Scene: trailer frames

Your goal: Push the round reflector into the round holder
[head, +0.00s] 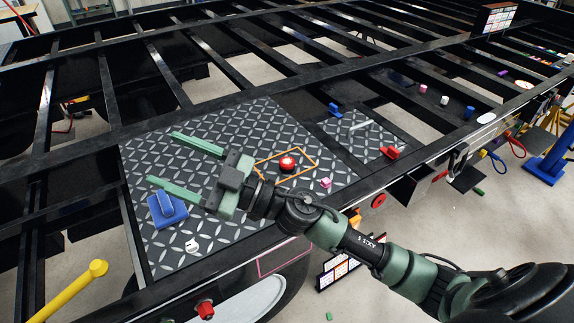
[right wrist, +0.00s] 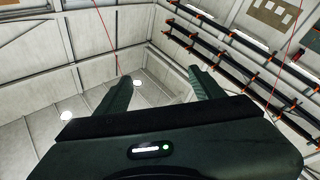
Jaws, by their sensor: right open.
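A round red piece with a pale rim (head: 288,163), which looks like the reflector, lies on the checkered plate inside an orange rectangular outline. A round red ring with a dark centre (head: 379,200) sits on the side of the frame, right of the plate; it may be the round holder, but I cannot tell for sure. My right gripper (head: 161,158) is open and empty above the left part of the plate, its green fingers pointing left, away from the red piece. The right wrist view shows its fingers (right wrist: 154,92) spread against the ceiling and walls. My left gripper is out of view.
A blue block-like part (head: 167,210) and a small white part (head: 191,245) lie on the checkered plate (head: 150,150). A pink cube (head: 325,183) is near the orange outline. A red clamp-like part (head: 390,152) is farther right. Open gaps lie between the black beams.

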